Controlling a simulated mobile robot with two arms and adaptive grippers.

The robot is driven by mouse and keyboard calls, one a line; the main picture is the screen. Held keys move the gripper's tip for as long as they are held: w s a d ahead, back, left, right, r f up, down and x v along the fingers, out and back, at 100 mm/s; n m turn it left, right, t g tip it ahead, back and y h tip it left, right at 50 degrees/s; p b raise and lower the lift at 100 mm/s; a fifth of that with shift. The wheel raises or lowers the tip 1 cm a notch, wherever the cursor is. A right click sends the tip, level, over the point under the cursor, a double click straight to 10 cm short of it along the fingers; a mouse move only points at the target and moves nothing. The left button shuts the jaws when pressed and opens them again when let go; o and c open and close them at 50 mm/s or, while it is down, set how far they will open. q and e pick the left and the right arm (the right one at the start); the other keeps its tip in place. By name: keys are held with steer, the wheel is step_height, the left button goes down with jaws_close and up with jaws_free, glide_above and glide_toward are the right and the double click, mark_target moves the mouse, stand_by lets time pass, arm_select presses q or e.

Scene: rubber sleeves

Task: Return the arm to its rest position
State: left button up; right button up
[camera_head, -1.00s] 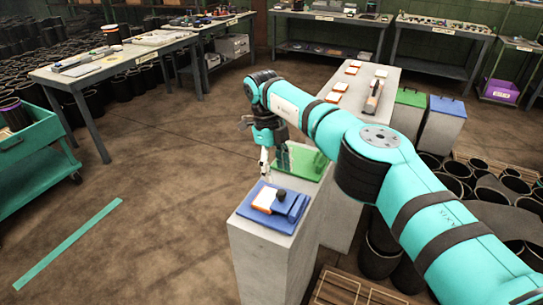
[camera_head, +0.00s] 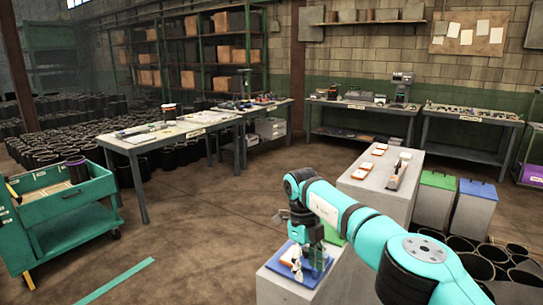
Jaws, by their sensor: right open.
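My right arm (camera_head: 345,215) is teal with dark bands and reaches in from the lower right. Its gripper (camera_head: 314,266) hangs down, open, in front of the blue mat (camera_head: 275,263) in this view. I cannot tell its exact height above the mat. An orange-and-white piece (camera_head: 291,262) lies on the mat, partly hidden by the gripper. The mat is on a grey pedestal (camera_head: 275,291). My left gripper is not in view.
A long grey block (camera_head: 352,181) with several small items stands behind my arm. Green-lidded (camera_head: 437,180) and blue-lidded (camera_head: 478,189) bins stand to its right. A teal cart (camera_head: 70,215) is at left. Worktables line the back.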

steer(key=s+a+f+m+t+y, duration=0.2)
steer(key=s+a+f+m+y, duration=0.2)
steer(key=a+f+m+y, duration=0.6)
steer(key=s+a+f+m+t+y, duration=0.25)
steer(key=a+f+m+y, duration=0.4)
steer(key=f, duration=0.85)
steer(key=s+d+f+m+t+h, duration=0.2)
steer(key=s+d+f+m+h, duration=0.3)
steer(key=f, duration=0.4)
steer(key=s+d+f+m+t+h, duration=0.2)
steer(key=s+d+f+m, duration=0.4)
steer(key=s+d+f, duration=0.15)
steer(key=s+d+f+m+t+h, duration=0.1)
steer(key=s+d+f+m+h, duration=0.4)
steer(key=f, duration=0.4)
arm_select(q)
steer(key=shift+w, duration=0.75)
arm_select(e)
steer(key=s+d+f+m+g+h, duration=0.1)
steer(key=s+d+f+m+g, duration=0.1)
steer(key=s, duration=0.8)
steer(key=s+d+f+m+g+h, duration=0.1)
steer(key=s+d+f+m+g, duration=0.1)
steer(key=s+d+f+m, duration=0.2)
steer(key=s+d+f+m+g+h, duration=0.1)
steer(key=s+d+f+m+g, duration=0.2)
steer(key=s, duration=1.5)
steer(key=d+f, duration=0.1)
steer(key=d, duration=0.3)
steer(key=shift+d, duration=0.35)
